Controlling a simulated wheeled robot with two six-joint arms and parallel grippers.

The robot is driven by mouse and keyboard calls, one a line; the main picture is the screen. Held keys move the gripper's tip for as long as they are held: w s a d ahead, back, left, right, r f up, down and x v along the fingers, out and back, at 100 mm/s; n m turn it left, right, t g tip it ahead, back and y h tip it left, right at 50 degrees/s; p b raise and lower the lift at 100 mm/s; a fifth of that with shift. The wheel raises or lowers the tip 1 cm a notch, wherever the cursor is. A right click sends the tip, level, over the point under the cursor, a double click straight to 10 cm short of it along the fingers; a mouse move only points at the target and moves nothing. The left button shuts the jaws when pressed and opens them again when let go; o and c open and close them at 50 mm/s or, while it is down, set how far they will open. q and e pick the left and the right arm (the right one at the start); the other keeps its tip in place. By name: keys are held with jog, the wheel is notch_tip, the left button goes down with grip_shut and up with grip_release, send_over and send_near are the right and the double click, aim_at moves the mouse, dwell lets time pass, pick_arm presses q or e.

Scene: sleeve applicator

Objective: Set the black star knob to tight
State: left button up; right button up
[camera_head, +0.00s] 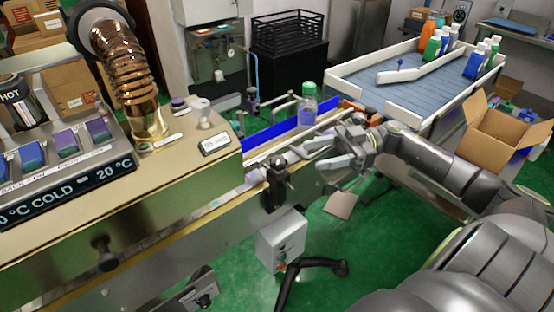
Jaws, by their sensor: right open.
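A dark clamp with a black knob (279,176) is fixed on the near side of the conveyor, just left of my right gripper. Its lobes are too small to make out, and I cannot read its setting. Another black round knob (108,258) sticks out low on the front of the machine at left. My right gripper (318,154) reaches in from the right. Its two grey fingers are apart, empty, and point left towards the clamp, with a gap between. My left gripper is out of view.
A clear bottle with a green cap (308,106) stands on the conveyor behind the gripper. A grey control box (281,240) hangs below the clamp. A brass machine housing (190,165) fills the left. A blue roller table (400,88) and an open carton (505,133) are at right.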

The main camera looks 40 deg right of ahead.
aim_at(278, 160)
jog(key=p+x, duration=0.1)
jog(key=x, duration=0.9)
